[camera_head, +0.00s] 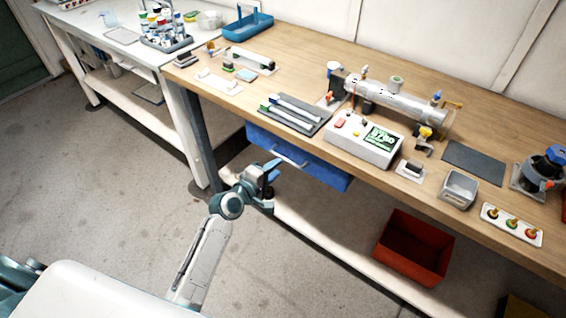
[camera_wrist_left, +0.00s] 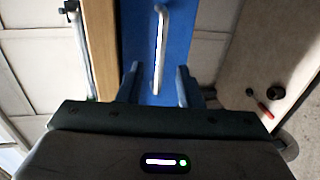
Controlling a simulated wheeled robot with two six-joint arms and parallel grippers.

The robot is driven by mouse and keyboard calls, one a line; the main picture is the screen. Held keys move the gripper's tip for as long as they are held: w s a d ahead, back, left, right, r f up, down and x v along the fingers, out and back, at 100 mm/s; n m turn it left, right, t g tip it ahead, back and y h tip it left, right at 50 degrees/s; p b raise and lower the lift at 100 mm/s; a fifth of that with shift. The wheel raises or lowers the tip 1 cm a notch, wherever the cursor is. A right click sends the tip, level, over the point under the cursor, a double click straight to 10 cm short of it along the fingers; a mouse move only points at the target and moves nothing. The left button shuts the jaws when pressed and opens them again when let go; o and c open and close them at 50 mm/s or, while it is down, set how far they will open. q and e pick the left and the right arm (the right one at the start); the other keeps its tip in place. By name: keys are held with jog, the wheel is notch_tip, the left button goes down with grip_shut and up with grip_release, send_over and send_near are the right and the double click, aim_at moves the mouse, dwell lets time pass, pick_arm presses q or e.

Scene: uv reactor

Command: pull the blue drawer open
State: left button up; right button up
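The blue drawer (camera_head: 326,174) sits under the front edge of the wooden workbench, and its front looks flush with the bench. It has a pale bar handle (camera_head: 291,157). In the left wrist view the blue drawer front (camera_wrist_left: 182,35) fills the middle, and the handle (camera_wrist_left: 160,45) runs up the picture. My left gripper (camera_head: 271,170) is in front of the drawer's left part. In the left wrist view the left gripper (camera_wrist_left: 157,85) is open, its fingers on either side of the handle's near end line, apart from it. My right gripper is not in view.
The wooden bench top (camera_head: 290,65) carries a grey reactor tube (camera_head: 395,98), a white control box (camera_head: 362,140) and a dark tray of tools. A red bin (camera_head: 413,248) stands on the lower shelf. The floor left of my arm is clear.

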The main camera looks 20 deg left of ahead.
aim_at(286, 161)
pick_arm(q)
jog(key=shift+x, duration=2.15)
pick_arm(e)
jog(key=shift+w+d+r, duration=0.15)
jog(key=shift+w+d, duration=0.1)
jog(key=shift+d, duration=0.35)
